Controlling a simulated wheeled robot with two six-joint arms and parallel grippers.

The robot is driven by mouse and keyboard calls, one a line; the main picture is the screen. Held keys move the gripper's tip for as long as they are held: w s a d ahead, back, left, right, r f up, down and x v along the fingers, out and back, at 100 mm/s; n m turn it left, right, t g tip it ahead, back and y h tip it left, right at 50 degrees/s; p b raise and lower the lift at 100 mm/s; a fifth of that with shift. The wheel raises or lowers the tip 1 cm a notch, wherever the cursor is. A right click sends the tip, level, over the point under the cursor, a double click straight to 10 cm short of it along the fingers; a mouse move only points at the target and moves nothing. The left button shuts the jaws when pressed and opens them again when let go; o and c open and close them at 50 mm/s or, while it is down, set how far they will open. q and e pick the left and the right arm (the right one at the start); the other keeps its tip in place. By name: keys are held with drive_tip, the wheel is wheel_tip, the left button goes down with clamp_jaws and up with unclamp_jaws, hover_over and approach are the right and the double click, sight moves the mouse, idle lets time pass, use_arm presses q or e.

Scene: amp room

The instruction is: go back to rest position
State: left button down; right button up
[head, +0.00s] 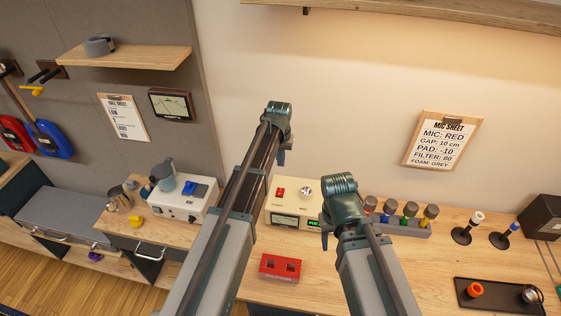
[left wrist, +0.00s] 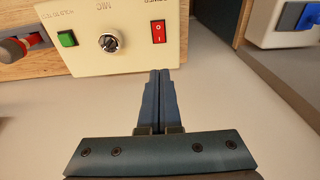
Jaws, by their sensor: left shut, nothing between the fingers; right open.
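My left arm reaches up across the middle of the head view, with its gripper (head: 282,157) raised in front of the wall, mostly hidden behind the wrist. In the left wrist view the left gripper's fingers (left wrist: 160,75) are pressed together with nothing between them. Beyond them is a cream box (left wrist: 120,60) with a red switch, a knob and a green button. My right gripper (head: 325,240) is in front of the same cream box (head: 290,222) in the head view, partly hidden by its wrist. It is open.
The wooden bench holds a red block (head: 281,267), a rack with several coloured microphones (head: 405,229), two stands and a dark tray (head: 470,304). A white box with a blue switch (head: 182,207) is at left. A shelf (head: 126,57) and clipboard (head: 441,141) are on the walls.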

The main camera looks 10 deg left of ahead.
use_arm(q)
drive_tip(key=shift+w+r+p, duration=0.1)
drive_tip(key=shift+r+p, duration=0.2)
drive_tip(key=shift+r, duration=0.45)
use_arm(e)
drive_tip(key=shift+r, duration=0.7)
use_arm(q)
drive_tip(key=shift+f, duration=0.15)
use_arm(e)
drive_tip(key=shift+f, duration=0.1)
use_arm(q)
drive_tip(key=s+d+f+m+b, duration=0.1)
drive_tip(key=s+d+f+b, duration=0.1)
drive_tip(key=s+f+b, duration=0.4)
drive_tip(key=s+d+f+m+g+b, duration=0.1)
drive_tip(key=s+d+f+b, duration=0.2)
drive_tip(key=s, duration=0.9)
drive_tip(key=s+d+f+m+y+b, duration=0.1)
drive_tip(key=s+d+f+b, duration=0.2)
drive_tip(key=s+f+b, duration=0.6)
drive_tip(key=shift+s+f+m+g+b, duration=0.3)
drive_tip(key=shift+s+f+m+b, duration=0.1)
drive_tip(key=shift+b, duration=0.1)
drive_tip(key=shift+s+d, duration=0.1)
drive_tip(key=shift+s, duration=0.2)
use_arm(e)
wheel_tip(320, 180, down, 19)
drive_tip(key=shift+r, duration=0.1)
